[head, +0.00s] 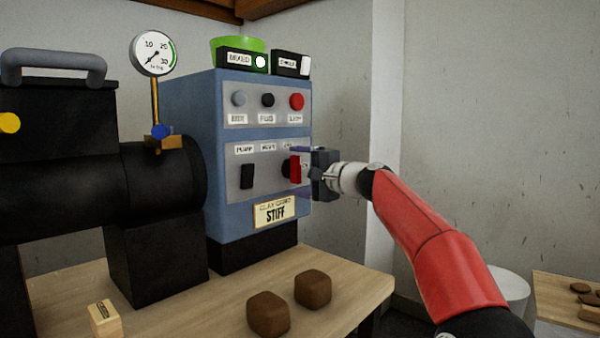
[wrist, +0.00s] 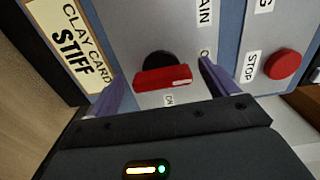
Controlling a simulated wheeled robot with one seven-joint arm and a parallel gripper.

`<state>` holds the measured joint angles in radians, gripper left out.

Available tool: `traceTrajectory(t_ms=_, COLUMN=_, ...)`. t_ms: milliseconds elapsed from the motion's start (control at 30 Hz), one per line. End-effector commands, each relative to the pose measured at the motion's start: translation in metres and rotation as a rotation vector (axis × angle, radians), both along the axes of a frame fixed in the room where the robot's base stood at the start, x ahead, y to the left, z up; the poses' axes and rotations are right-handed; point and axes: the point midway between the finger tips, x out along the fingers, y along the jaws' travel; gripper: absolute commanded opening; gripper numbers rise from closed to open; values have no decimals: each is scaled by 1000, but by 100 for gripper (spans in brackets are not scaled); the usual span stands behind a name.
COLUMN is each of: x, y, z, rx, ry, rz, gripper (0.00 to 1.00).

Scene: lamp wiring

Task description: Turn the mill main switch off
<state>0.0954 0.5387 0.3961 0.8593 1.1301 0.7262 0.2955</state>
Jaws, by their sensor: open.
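The mill main switch is a red bar handle on a dark round base (head: 294,170), on the lower grey panel of the blue control box (head: 220,120). In the wrist view the red handle (wrist: 163,78) lies between my two fingers, with a gap on each side. A partly hidden label reading "...AIN" is beside it, with "ON" near the handle and a letter "O" farther right. My gripper (head: 305,170) is open at the panel, its fingers on either side of the handle; in the wrist view (wrist: 160,85) no firm contact shows.
A red stop button (head: 297,101) sits above the switch, beside black and grey buttons. A black rocker switch (head: 247,176) is to the left. A "STIFF" clay card (head: 275,212) is below. Two brown clay blocks (head: 268,313) lie on the wooden table (head: 345,285).

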Motion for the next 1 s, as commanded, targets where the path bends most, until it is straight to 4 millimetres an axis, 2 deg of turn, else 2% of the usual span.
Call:
traceTrajectory(t_ms=233, x=-7, y=-9, z=0, rx=2, ry=-1, rz=-2, gripper=85)
traceTrajectory(t_ms=600, x=-42, y=-55, z=1, rx=-1, ry=0, rz=-2, gripper=85)
traceTrajectory(t_ms=1000, x=-48, y=-62, z=0, rx=0, ry=0, rz=0, gripper=85)
